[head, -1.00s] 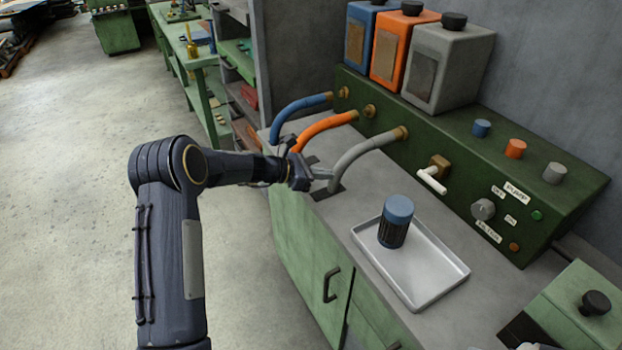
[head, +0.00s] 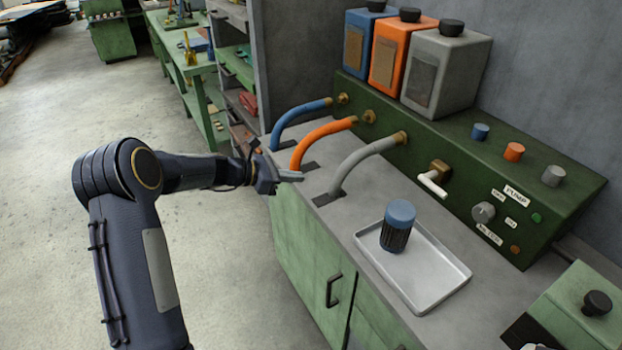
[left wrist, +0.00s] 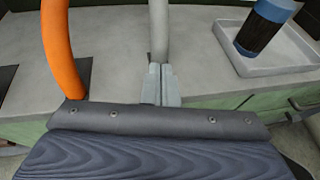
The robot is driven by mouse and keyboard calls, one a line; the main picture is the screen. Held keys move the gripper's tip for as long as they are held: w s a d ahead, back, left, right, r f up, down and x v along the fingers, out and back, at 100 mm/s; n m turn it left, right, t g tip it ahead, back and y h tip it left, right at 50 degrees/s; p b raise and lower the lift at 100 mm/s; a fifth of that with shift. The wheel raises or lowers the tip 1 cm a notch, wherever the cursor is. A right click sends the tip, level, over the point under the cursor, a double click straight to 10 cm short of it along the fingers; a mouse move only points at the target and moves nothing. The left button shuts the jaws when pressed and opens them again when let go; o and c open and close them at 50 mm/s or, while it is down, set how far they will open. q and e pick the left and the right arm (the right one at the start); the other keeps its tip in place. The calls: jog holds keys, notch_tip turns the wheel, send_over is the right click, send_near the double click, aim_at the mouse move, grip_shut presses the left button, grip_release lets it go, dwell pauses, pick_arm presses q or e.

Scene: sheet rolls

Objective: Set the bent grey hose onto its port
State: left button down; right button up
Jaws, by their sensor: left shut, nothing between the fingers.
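The bent grey hose (head: 362,158) arches from a brass fitting (head: 402,137) on the green panel down to a dark slot (head: 322,199) in the grey counter. Its upper end meets the fitting, and its lower end reaches the slot; how firmly either end sits I cannot tell. My left gripper (head: 296,178) is shut and empty, left of the hose's lower end and apart from it, by the counter's left edge. In the left wrist view the closed fingers (left wrist: 161,85) point towards the grey hose (left wrist: 158,30). My right gripper is out of view.
An orange hose (head: 320,135) and a blue hose (head: 298,118) stand close behind my left gripper. A white tray (head: 440,280) holds a blue-capped dark cylinder (head: 397,228). A white-handled tap (head: 432,183) juts from the panel. The floor at left is open.

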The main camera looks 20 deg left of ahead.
pick_arm(q)
jog(key=v, duration=0.4)
jog(key=shift+a, duration=0.2)
jog(key=shift+s, duration=0.1)
jog(key=s+d+r+m+g+y+p, duration=0.1)
jog(key=s+d+r+m+y, duration=0.1)
jog(key=s+r+m, duration=0.6)
jog(key=s+d+r+m+g+y+p, duration=0.1)
jog(key=s+d+r+m+g, duration=0.2)
jog(key=s, duration=0.8)
jog(key=s+f+m+t+y, duration=0.1)
jog(key=s+m+y, duration=0.1)
jog(key=s+m, duration=0.4)
jog(key=s+f+m+t+y, duration=0.1)
jog(key=s+m, duration=0.5)
jog(key=s, duration=0.6)
jog(key=shift+s+f+y+p, duration=0.15)
jog(key=shift+f+y+p, duration=0.3)
jog(key=shift+f+y, duration=0.4)
jog(key=c, duration=2.1)
grip_release()
jog(key=shift+a, duration=0.15)
